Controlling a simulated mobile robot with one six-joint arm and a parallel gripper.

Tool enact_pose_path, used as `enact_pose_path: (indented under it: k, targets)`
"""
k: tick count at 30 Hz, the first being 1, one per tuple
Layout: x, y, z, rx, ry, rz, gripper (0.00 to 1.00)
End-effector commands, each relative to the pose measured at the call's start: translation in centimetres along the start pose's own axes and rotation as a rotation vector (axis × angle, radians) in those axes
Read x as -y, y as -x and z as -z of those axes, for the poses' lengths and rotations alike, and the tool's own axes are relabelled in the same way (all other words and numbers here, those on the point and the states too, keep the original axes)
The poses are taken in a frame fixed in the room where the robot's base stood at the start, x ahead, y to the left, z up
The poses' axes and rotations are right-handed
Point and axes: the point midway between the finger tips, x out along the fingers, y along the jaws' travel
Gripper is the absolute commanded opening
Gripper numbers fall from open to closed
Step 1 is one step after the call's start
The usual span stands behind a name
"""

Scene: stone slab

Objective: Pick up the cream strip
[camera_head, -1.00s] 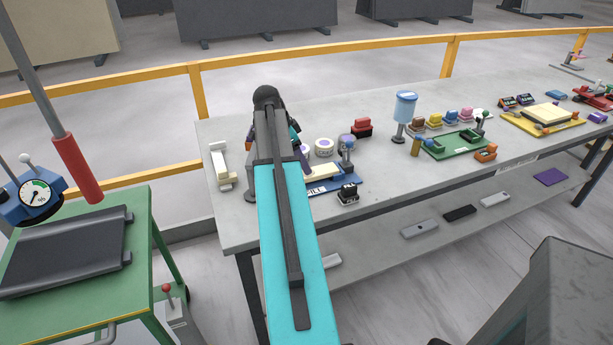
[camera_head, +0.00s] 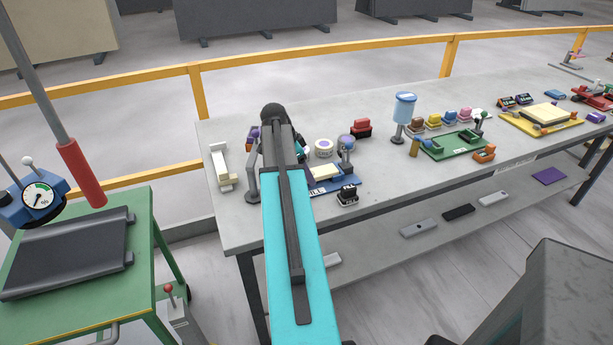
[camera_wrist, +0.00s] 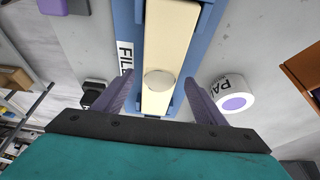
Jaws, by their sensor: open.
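The cream strip (camera_wrist: 170,35) lies lengthwise in a blue holder (camera_wrist: 126,25) marked "FILL" in the wrist view. A pale round piece (camera_wrist: 160,80) shows over the strip's near part; I cannot tell whether it is fixed to it. My gripper (camera_wrist: 160,98) is open, one finger on each side of the strip's line, with nothing gripped. The height gap is hard to judge.
A white roll (camera_wrist: 235,95) stands right of the holder in the wrist view; a dark stamp-like block (camera_wrist: 92,95) is on the left. In the head view, a pale clamp-like piece (camera_head: 221,166) lies left of my arm. A blue-topped dispenser (camera_head: 404,108) stands further right.

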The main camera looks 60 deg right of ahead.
Motion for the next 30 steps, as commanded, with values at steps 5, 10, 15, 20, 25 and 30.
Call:
enact_pose_path:
  k: [5, 10, 15, 20, 25, 30]
  targets:
    - [-0.01, -0.27, -0.01, 0.000, 0.000, 0.000, 0.65]
    - [0.00, -0.24, -0.03, 0.000, 0.000, 0.000, 0.65]
    - [0.00, -0.22, -0.04, 0.000, 0.000, 0.000, 0.65]
    - [0.01, -0.21, -0.06, 0.000, 0.001, 0.000, 0.56]
    - [0.02, -0.20, -0.07, 0.000, 0.001, 0.001, 0.28]
    - [0.04, -0.14, -0.03, -0.001, 0.001, 0.002, 0.07]
